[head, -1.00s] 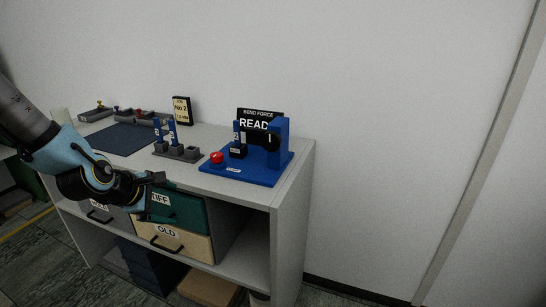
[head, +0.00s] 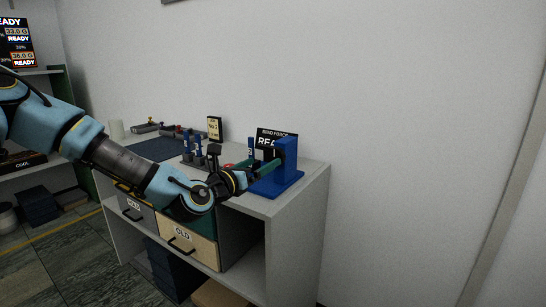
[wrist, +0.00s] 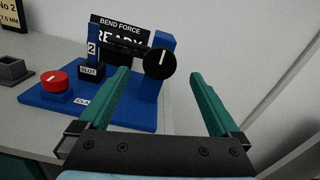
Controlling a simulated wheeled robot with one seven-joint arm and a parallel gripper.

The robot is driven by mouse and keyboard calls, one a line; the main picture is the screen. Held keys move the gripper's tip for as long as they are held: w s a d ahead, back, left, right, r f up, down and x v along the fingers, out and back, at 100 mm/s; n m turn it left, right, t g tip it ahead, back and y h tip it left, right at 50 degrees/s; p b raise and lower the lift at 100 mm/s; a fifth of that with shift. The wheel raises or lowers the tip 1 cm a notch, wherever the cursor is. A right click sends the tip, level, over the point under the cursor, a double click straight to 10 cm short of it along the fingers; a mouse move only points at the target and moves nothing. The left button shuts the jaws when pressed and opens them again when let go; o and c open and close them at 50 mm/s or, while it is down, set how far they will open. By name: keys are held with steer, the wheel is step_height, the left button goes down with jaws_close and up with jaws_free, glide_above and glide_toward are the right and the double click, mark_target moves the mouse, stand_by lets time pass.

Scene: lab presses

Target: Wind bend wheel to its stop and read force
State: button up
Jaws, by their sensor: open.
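The blue bend press (head: 284,165) stands at the right end of the bench top. In the wrist view its round black wheel (wrist: 159,62) with a white mark shows on the blue upright, just beyond and between my fingertips. Behind it the black bend force sign (wrist: 117,36) reads READY, partly covered by the press. A red knob (wrist: 54,81) sits at the left of the blue base (wrist: 139,117). My gripper (wrist: 158,78) has its two green fingers apart with nothing between them. In the head view my gripper (head: 266,168) is in front of the press and hides the wheel.
The No 2 sign (head: 215,129) stands at the back of the bench. Grey holders with blue pieces (head: 193,152) and a dark mat (head: 152,149) lie left of the press. Drawers, one labelled OLD (head: 184,236), are below the bench top.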

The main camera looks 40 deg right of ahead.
mark_target(275, 156)
steer(key=p+x, duration=0.1)
steer(key=x, duration=0.5)
steer(key=shift+w+d, duration=0.1)
steer(key=shift+d, duration=0.1)
steer(key=c, duration=1.4)
steer(key=shift+f+m, duration=0.1)
steer(key=shift+m, duration=0.2)
steer(key=m+b, duration=0.1)
steer(key=m, duration=0.2)
steer(key=shift+b, duration=0.4)
steer(key=shift+m+b, duration=0.45)
steer(key=shift+m, duration=0.75)
steer(key=shift+s, duration=0.2)
